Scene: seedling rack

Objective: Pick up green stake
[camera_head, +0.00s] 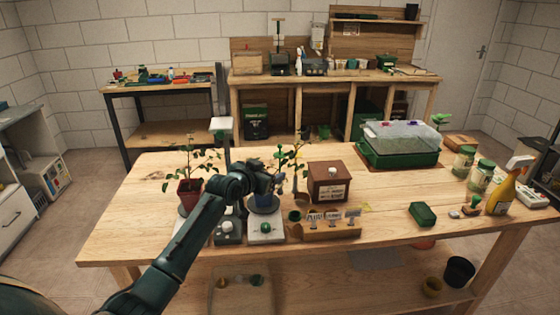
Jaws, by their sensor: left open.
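A thin upright thing with a green top (281,152), which looks like the green stake, stands just beyond my left gripper (278,180). Its lower part is hidden by the gripper. My left arm reaches in from the lower left, and its gripper is open over the blue pot (264,204). A leafy plant (297,160) rises beside the stake. I cannot tell whether the fingers touch the stake. My right gripper is out of the picture.
A red pot (189,194) with a plant stands left of my arm. A brown box (328,182) and a wooden label holder (325,232) stand to the right. A green tray with a clear lid (400,140) is farther back. The table's left end is clear.

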